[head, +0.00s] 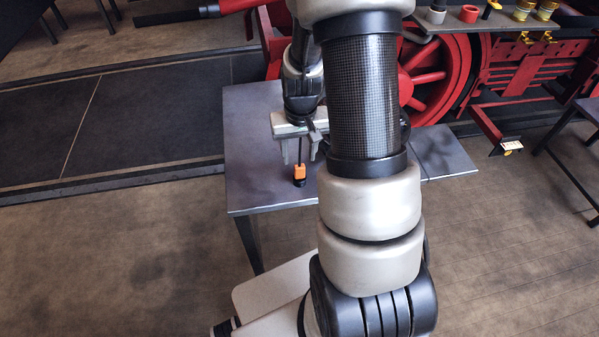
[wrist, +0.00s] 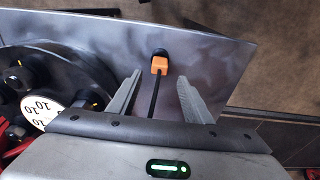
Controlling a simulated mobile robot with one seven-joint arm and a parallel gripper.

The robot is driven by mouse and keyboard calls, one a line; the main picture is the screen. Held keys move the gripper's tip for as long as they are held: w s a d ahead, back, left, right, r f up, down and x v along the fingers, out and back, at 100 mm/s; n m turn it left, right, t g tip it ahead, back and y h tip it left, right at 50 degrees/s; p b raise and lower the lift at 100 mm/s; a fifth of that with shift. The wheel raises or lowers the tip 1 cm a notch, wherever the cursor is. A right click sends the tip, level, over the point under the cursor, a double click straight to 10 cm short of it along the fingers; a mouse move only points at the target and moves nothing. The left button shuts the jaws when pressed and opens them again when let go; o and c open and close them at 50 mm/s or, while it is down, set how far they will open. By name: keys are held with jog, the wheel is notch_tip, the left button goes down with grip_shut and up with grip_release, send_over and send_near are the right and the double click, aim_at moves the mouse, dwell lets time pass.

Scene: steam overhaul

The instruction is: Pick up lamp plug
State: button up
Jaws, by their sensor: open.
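The lamp plug (head: 299,172) appears to be the small orange piece with a black end on the grey table (head: 262,150). In the wrist view the orange plug (wrist: 159,65) lies ahead of the fingers, with a black stem or cable running back between them. My gripper (head: 300,152) is open above the table, its fingers pointing down near the plug. In the wrist view the gripper (wrist: 156,95) has its two grey fingers apart, one on each side of the line to the plug. I see no contact with the plug. My arm hides part of the table in the head view.
A dark round object (wrist: 65,75) and a white-faced dial with numbers (wrist: 40,108) are left of the fingers in the wrist view. Red locomotive wheels (head: 432,75) stand behind the table. A shelf (head: 480,22) with small parts is at upper right. Floor is open in front.

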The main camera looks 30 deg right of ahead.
aim_at(300, 166)
notch_tip(300, 166, down, 6)
jog(key=shift+d+r, duration=0.1)
dwell(0.4)
grip_shut()
